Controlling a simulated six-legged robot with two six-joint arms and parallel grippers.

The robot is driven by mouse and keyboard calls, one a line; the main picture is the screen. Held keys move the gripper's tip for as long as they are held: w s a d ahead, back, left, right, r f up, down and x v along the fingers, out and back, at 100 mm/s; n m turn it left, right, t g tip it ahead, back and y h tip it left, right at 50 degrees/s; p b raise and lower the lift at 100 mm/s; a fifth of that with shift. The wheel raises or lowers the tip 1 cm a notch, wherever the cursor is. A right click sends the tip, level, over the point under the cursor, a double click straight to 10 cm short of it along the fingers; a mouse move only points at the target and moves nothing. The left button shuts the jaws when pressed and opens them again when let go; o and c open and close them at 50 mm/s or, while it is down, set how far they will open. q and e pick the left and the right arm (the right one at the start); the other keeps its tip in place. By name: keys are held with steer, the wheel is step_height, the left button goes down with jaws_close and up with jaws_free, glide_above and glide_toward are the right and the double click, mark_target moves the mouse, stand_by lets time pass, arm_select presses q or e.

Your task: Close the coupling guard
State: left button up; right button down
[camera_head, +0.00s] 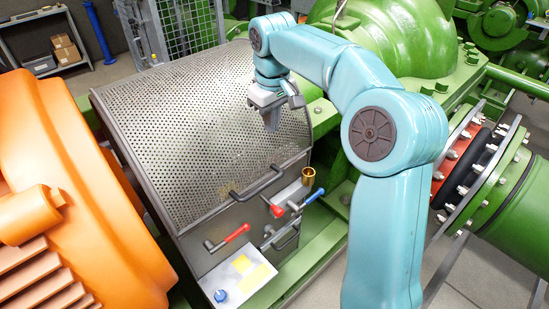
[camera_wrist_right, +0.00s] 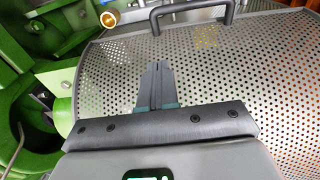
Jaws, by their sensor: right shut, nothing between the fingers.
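The coupling guard (camera_head: 205,125) is a curved perforated metal cover, lying down over the grey case between the orange motor and the green pump. Its black bar handle (camera_head: 258,183) is at its front lower edge, which appears to meet the case front (camera_head: 215,255). In the right wrist view the perforated guard (camera_wrist_right: 225,75) fills the middle, with the handle (camera_wrist_right: 192,12) at the top. My right gripper (camera_head: 271,128) is above the guard's right part, its fingers (camera_wrist_right: 158,82) shut and empty. I cannot tell whether it touches the mesh. My left gripper is not in view.
The case front carries red-handled levers (camera_head: 235,234), a blue-handled lever (camera_head: 313,196), a brass fitting (camera_head: 308,176) and a lower handle (camera_head: 285,238). The orange motor (camera_head: 75,180) stands close at left. The green pump (camera_head: 395,35) and a flanged pipe (camera_head: 500,200) stand at right.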

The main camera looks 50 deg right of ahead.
glide_above(278, 169)
steer(key=w, duration=0.2)
step_height(278, 169, down, 9)
steer(key=shift+s+f, duration=0.8)
steer(key=shift+f, duration=0.3)
steer(key=shift+s+a+f, duration=0.1)
steer(key=shift+s+f, duration=0.2)
steer(key=shift+f, duration=0.3)
steer(key=shift+f+b, duration=0.1)
steer(key=shift+b, duration=0.2)
